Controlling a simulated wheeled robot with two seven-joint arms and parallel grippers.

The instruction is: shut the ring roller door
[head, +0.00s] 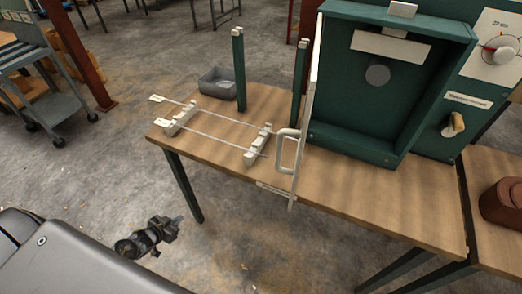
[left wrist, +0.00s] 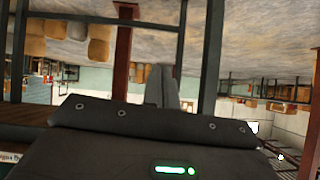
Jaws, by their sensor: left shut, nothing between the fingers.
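The green machine (head: 360,110) stands on the wooden table with its front compartment open. Its door (head: 312,90) stands swung out at the compartment's left side, seen almost edge-on. A pale handle (head: 281,150) sticks out from the door's left face. My left gripper (head: 178,220) is low at the left, out in front of the table and well apart from the door and handle. Its fingers are together and empty; they also show in the left wrist view (left wrist: 168,88). The door cannot be made out in that view. My right gripper is not in view.
Two pale rods on white supports (head: 180,120) lie on the table (head: 225,165) left of the door. Two green posts (head: 239,70) and a grey bin (head: 217,83) stand behind. A control panel with a dial (head: 500,50) is at the right. The floor before the table is mostly clear.

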